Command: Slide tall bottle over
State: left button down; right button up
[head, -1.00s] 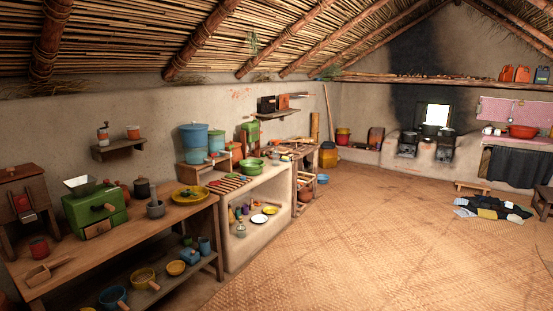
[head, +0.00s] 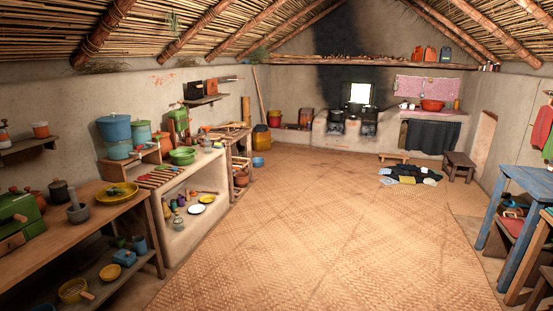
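No tall bottle stands out clearly enough to name at this distance. Several small bottle-like items (head: 180,200) stand in the open niche of the pale mud counter (head: 187,236) at the left, beside white and yellow plates. A small upright yellowish item (head: 456,104) stands on the far right counter, and I cannot tell if it is a bottle. Neither of my grippers is in view.
A wooden workbench (head: 112,219) lines the left wall. A blue table (head: 527,180) stands at the right edge. A low stool (head: 458,166) and a cloth pile (head: 408,174) are farther back. The woven mat floor (head: 320,230) between is clear.

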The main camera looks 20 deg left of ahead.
aim_at(206, 141)
jog(key=i+j+u, duration=0.45)
jog(key=i+u, duration=0.2)
jog(key=i, duration=0.25)
jog(key=i+u, duration=0.35)
jog(key=i, duration=2.65)
jog(key=i+j+z, duration=0.1)
jog(key=i, duration=0.5)
jog(key=i+j+z, duration=0.1)
jog(key=i, duration=0.5)
jog(key=i+j+z, duration=0.1)
jog(key=i, duration=0.5)
jog(key=j, duration=0.1)
